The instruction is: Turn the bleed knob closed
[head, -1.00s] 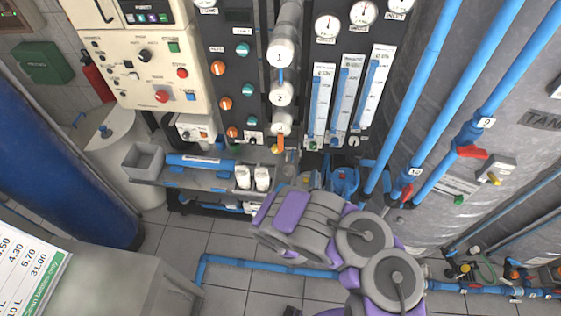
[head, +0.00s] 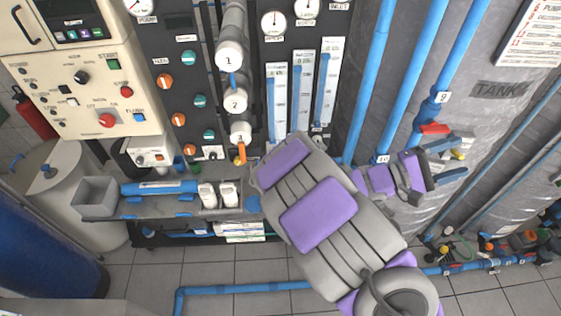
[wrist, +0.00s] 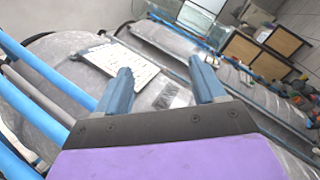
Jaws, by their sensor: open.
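My gripper (head: 455,162) is open at the right in the head view, in front of the grey tank (head: 470,115). In the wrist view its two blue fingers (wrist: 163,75) are spread and empty, pointing at the tank's curved surface and a white sign (wrist: 120,63). The control panel carries orange knobs (head: 165,83) and teal knobs (head: 199,73) in columns, left of my arm. Their labels are too small to read, so I cannot tell which is the bleed knob.
A red valve handle (head: 434,129) sits on the blue pipe just above my gripper. Blue vertical pipes (head: 402,75) stand between the panel and tank. A shelf with a grey bin (head: 95,197) is below the panel. A blue floor pipe (head: 235,287) crosses the tiles.

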